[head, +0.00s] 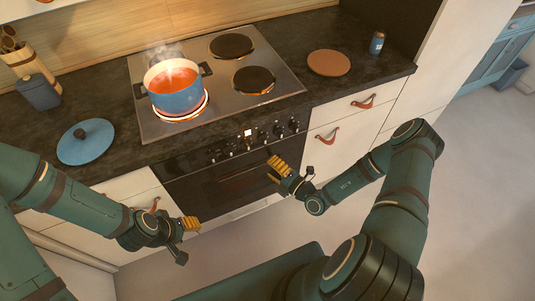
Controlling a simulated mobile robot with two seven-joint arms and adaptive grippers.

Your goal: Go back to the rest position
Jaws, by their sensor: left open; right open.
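My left gripper (187,238) is open and empty at the lower left, in front of the white drawer fronts left of the oven. My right gripper (277,169) is open and empty in front of the oven door (228,188), below the knobs. Neither gripper appears to hold anything. A blue pot (178,102) with orange-red contents steams on a glowing burner at the front left of the cooktop (148,71).
A blue lid (85,146) lies on the dark counter at left, near a blue canister (38,92). A round brown trivet (329,63) and small jar (377,43) sit at right. Drawers have leather pulls (327,136). Floor at right is clear.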

